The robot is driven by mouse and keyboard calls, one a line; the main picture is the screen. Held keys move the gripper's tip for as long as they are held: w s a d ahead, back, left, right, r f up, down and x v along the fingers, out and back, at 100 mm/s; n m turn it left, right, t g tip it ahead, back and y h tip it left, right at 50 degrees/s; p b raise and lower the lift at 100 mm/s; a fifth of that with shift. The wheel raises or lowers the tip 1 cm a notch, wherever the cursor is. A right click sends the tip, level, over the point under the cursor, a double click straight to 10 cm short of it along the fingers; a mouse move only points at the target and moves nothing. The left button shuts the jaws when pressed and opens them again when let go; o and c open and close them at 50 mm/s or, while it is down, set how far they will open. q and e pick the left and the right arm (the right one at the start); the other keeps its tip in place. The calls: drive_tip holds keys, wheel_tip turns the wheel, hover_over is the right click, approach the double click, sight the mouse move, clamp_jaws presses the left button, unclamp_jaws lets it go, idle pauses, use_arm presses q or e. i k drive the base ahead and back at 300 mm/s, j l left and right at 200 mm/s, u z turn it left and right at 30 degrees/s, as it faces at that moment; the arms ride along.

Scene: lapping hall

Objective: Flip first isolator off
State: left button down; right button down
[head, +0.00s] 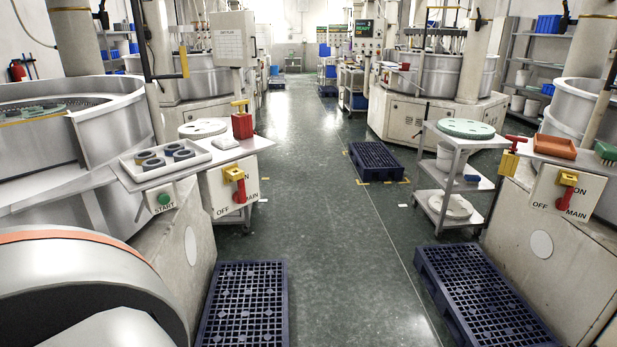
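One isolator (234,185) is on a pale panel at the end of the left machine's shelf. It has a yellow block and a red handle that points down, with OFF and MAIN lettering below. Another isolator (567,192) is on a pale panel at the right, also with a yellow block and a red handle pointing down. Which is the first isolator cannot be told from this view. Neither of my grippers shows; a white and orange part of my arm fills the lower left corner.
A green START button (163,199) is left of the left isolator, below a white tray (165,160) of rings. A red and yellow object (242,122) stands behind that tray. Dark blue pallets (243,308) and (482,291) lie on the floor.

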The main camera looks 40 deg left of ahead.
sight(239, 197)
drive_tip(key=i+u, duration=0.15)
drive_tip(key=i, duration=0.3)
drive_tip(key=i+l+u, duration=0.15)
drive_tip(key=i, duration=0.25)
drive_tip(key=i+l+u, duration=0.15)
drive_tip(key=i, duration=0.3)
drive_tip(key=i+l+u, duration=0.15)
drive_tip(key=u, duration=0.25)
drive_tip(key=i+l+u, duration=0.2)
drive_tip(key=u, duration=0.2)
drive_tip(key=i+l+u, duration=0.25)
drive_tip(key=u, duration=0.15)
drive_tip(key=i+l+u, duration=0.15)
drive_tip(key=l+u, duration=0.25)
drive_tip(key=i+l+u, duration=0.1)
drive_tip(key=l+u, duration=0.75)
drive_tip(key=l, duration=0.15)
